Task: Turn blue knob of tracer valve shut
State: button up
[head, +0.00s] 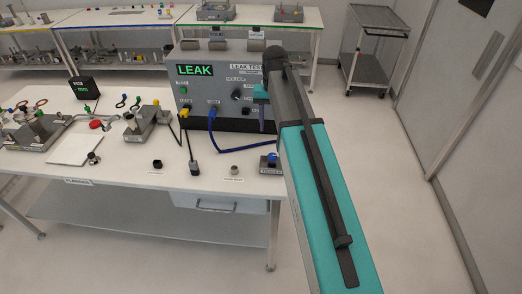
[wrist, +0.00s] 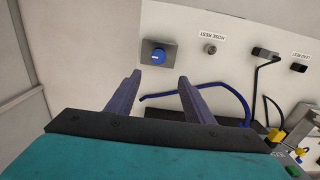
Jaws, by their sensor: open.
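The blue knob (head: 273,156) sits on the small grey tracer valve box at the table's front right corner. In the wrist view the blue knob (wrist: 158,56) sits on its grey plate (wrist: 147,48), just beyond and between my fingertips as seen. My gripper (wrist: 158,78) is open and empty, its two purple fingers apart. In the head view my gripper (head: 262,128) hangs above the table, in front of the leak tester and above the knob. The gap between fingers and knob is hard to judge.
The leak tester (head: 215,92) shows LEAK behind my gripper. A blue hose (head: 222,145) curves over the table; in the wrist view the blue hose (wrist: 205,87) passes behind a finger. The hose rest fitting (head: 234,170) is left of the valve. Open floor lies right of the table.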

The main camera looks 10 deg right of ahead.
aim_at(272, 154)
jog(key=shift+s+d, duration=0.15)
jog(key=shift+f, duration=0.1)
jog(key=shift+f+b, duration=4.25)
jog(key=shift+f, duration=2.6)
jog(key=shift+c, duration=0.5)
